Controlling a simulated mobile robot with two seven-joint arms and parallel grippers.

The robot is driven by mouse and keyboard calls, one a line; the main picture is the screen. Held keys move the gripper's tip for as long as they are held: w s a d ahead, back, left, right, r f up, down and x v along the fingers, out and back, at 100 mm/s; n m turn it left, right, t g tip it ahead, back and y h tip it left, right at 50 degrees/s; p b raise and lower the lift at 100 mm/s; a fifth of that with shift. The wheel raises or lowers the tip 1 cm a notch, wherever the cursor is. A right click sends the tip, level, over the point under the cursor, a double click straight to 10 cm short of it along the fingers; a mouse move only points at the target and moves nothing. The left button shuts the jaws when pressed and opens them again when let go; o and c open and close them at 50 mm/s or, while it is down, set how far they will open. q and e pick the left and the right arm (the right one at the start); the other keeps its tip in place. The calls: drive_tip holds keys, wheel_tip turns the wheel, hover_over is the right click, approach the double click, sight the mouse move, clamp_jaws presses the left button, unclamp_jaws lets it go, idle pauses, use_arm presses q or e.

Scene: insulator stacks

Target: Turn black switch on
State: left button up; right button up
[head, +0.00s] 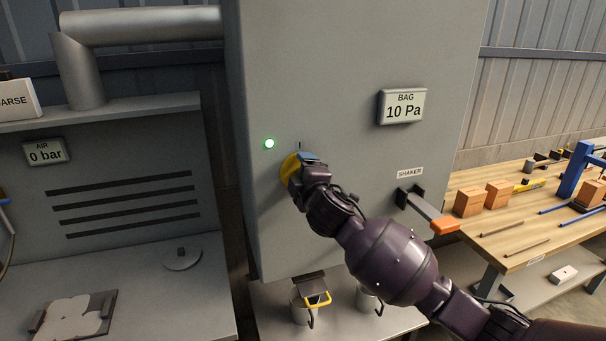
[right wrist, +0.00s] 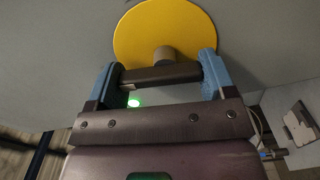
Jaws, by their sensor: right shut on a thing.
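The black switch (right wrist: 160,75) is a dark bar on a grey hub in front of a round yellow plate (right wrist: 165,28), on the face of the grey cabinet. In the right wrist view the bar spans the gap between the two blue fingers of my right gripper (right wrist: 163,78), which is shut on it. In the head view the yellow plate (head: 289,168) shows beside my right gripper (head: 303,160), which hides most of the switch. A small lamp (head: 269,143) glows green up and left of the plate. My left gripper is not in view.
The grey cabinet (head: 340,60) carries a BAG display reading 10 Pa (head: 403,107) and a SHAKER lever with an orange grip (head: 445,225). A workbench (head: 510,240) with boxes and tools stands at right.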

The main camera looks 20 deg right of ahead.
drive_tip(key=shift+a+n, duration=0.1)
drive_tip(key=shift+n, duration=1)
drive_tip(key=shift+f, duration=0.1)
drive_tip(key=o, duration=0.9)
drive_tip(key=shift+s, duration=0.1)
drive_tip(key=s, duration=0.5)
drive_tip(key=s+b, duration=0.1)
drive_tip(key=s, duration=0.4)
drive_tip(key=shift+s+d, duration=0.2)
drive_tip(key=shift+s, duration=0.15)
